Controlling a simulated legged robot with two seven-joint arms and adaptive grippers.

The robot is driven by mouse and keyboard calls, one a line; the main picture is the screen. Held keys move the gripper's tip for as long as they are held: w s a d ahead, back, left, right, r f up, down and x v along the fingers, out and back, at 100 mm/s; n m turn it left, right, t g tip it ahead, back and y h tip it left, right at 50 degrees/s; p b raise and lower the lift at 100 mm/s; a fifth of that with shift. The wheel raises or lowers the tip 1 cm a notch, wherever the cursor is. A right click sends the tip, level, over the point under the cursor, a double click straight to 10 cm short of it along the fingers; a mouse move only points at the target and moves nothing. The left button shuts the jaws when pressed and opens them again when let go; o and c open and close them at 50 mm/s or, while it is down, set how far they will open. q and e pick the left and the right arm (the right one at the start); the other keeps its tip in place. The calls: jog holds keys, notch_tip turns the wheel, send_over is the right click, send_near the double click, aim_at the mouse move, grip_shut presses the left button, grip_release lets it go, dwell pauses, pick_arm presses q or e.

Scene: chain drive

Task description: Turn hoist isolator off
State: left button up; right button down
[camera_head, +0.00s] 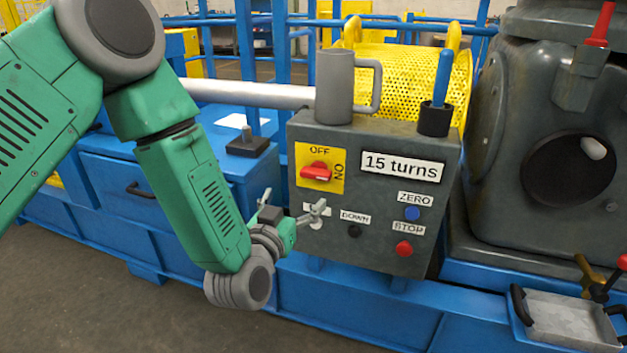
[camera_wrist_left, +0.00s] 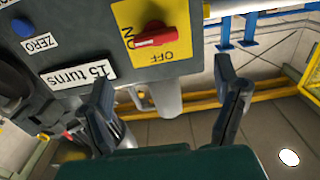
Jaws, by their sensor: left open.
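The hoist isolator is a red rotary handle (camera_head: 317,172) on a yellow plate (camera_head: 335,184) at the upper left of the grey control box (camera_head: 372,145). OFF is printed at the plate's top and ON at its right side. The handle lies roughly level, along the ON side. In the left wrist view the handle (camera_wrist_left: 158,38) appears upside down, beyond the fingers. My left gripper (camera_head: 293,202) is open and empty, below and left of the handle, apart from it. Its two fingers (camera_wrist_left: 163,78) are spread wide in the wrist view. My right gripper is not in view.
The box carries a "15 turns" label (camera_head: 402,168), a blue ZERO button (camera_head: 412,213), a black DOWN button (camera_head: 354,231) and a red STOP button (camera_head: 403,248). A grey mug (camera_head: 334,88) and a black holder (camera_head: 434,119) with a blue rod stand on top.

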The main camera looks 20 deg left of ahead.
aim_at(316, 176)
pick_arm(q)
jog(key=w+b, duration=0.1)
jog(key=w, duration=0.2)
jog(key=w+d+b, duration=0.1)
jog(key=w, duration=0.3)
jog(key=w+b, duration=0.1)
jog(key=w, duration=0.3)
jog(key=shift+d, duration=0.15)
jog(key=shift+w+a, duration=0.35)
jog(key=shift+w, duration=0.1)
jog(key=shift+d, duration=0.1)
jog(key=shift+d, duration=0.15)
jog(key=c, duration=1.2)
